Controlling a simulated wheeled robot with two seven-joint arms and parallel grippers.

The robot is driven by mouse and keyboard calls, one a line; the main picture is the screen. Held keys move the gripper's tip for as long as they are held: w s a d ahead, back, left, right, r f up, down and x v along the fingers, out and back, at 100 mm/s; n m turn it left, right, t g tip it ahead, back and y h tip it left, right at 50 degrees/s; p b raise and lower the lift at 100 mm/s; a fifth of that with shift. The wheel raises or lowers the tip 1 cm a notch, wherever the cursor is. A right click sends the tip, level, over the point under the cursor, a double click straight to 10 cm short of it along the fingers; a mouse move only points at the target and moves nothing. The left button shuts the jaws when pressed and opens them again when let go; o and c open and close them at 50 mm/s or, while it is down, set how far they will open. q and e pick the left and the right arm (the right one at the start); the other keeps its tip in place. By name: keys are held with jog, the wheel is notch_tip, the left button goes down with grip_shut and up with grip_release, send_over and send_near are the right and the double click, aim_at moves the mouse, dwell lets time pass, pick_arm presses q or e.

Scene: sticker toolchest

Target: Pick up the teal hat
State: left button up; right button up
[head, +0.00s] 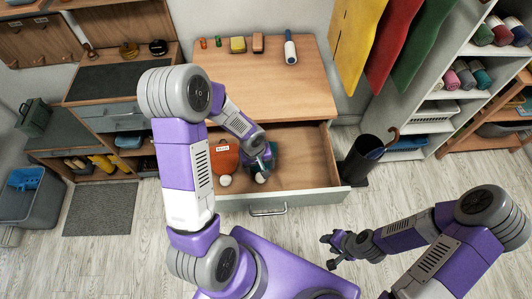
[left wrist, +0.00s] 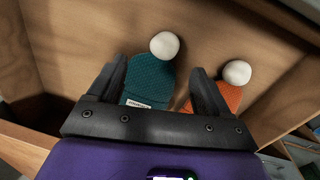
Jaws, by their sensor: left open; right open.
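The teal hat (left wrist: 150,78) with a white pompom and a small white label lies in the open drawer (head: 310,165). In the left wrist view it shows between the two open fingers of my left gripper (left wrist: 162,88); whether they touch it I cannot tell. In the head view my left gripper (head: 262,165) is inside the drawer and covers most of the teal hat. My right gripper (head: 331,250) is open and empty, in front of the drawer at the lower right.
An orange hat (head: 223,158) with a white pompom lies just beside the teal one; in the left wrist view a finger partly covers it. The drawer's walls surround both hats. The drawer's right part is clear. A dark bin (head: 362,158) with an umbrella stands right of the drawer.

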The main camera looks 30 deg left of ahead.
aim_at(260, 176)
pick_arm(q)
jog(key=shift+s+f+b, duration=0.2)
jog(key=shift+f+b, duration=0.1)
jog(key=shift+f, duration=0.55)
notch_tip(260, 176, down, 6)
jog(key=shift+d+r+b, duration=0.15)
jog(key=shift+r+b, duration=0.05)
jog(key=shift+b, duration=0.95)
jog(key=shift+w+f, duration=0.1)
jog(key=shift+f, duration=0.2)
jog(key=c, duration=1.2)
jog(key=shift+o, duration=0.2)
jog(key=shift+r, duration=0.1)
